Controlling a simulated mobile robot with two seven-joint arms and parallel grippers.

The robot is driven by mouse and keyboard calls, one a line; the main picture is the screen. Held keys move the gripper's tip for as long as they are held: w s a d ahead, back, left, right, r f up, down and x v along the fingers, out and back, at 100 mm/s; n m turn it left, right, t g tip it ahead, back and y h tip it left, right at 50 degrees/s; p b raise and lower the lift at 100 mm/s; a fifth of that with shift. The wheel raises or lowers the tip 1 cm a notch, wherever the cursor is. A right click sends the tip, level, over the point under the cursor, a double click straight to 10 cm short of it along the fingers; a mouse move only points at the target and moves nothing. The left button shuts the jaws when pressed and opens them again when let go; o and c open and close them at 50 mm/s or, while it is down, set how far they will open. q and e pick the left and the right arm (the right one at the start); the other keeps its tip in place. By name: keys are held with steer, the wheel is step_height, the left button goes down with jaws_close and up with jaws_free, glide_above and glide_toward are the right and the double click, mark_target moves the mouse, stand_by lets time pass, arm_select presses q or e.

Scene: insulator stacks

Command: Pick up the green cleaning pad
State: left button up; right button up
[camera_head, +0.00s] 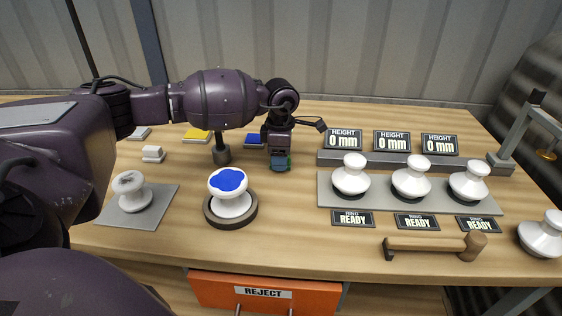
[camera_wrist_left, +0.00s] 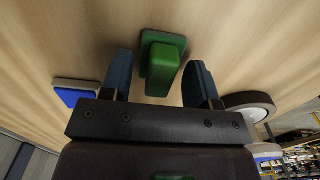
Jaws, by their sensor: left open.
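The green cleaning pad (camera_wrist_left: 160,66) lies on the wooden table in the left wrist view, with a raised green grip block on top. My left gripper (camera_wrist_left: 160,82) is open, with one blue-grey finger on each side of the pad's grip. Gaps show between the fingers and the pad. In the head view my left gripper (camera_head: 281,164) points down near the table, right of and behind the blue-topped insulator, and largely hides the pad. My right gripper is not in view.
A blue pad (camera_wrist_left: 76,93) lies left of the gripper in the wrist view. A blue-topped white insulator (camera_head: 230,190) stands on a round dark base close by. A yellow pad (camera_head: 196,135) lies behind. White insulators (camera_head: 411,178) stand on a grey plate to the right.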

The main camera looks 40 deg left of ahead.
arm_select(q)
steer(key=shift+r, duration=0.1)
steer(key=shift+c, duration=0.3)
steer(key=c, duration=0.9)
steer(key=shift+r, duration=0.1)
steer(key=shift+c, duration=0.2)
step_height(320, 180, up, 20)
steer(key=p, duration=0.1)
steer(key=shift+p, duration=0.35)
